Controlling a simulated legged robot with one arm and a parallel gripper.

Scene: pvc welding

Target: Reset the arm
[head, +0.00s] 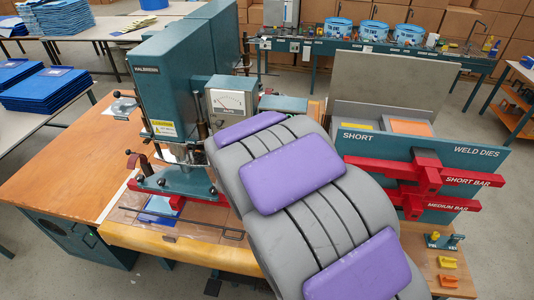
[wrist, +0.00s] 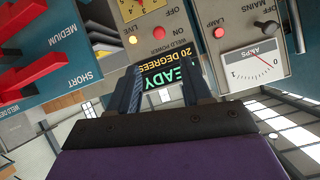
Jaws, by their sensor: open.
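My gripper (wrist: 162,72) shows in the wrist view, with its two dark fingers apart and nothing visible between them. Beyond the fingers is the welding machine's control panel, seen upside down, with a display (wrist: 164,80) reading "READY" in part and "20 DEGREES". My grey arm with purple pads fills the lower middle of the head view and hides part of the bench; the gripper cannot be made out there. The green welding machine (head: 160,85) stands on the wooden bench, left of my arm. A blue piece (head: 160,208) lies at its base.
The weld dies rack (head: 425,160) with red bars (head: 425,178) stands right of my arm. Yellow pieces (head: 447,263) lie at its lower right. An amps meter (head: 231,101) faces forward beside the machine. Blue stacks (head: 45,88) lie on a left table; blue tubs (head: 373,31) stand behind.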

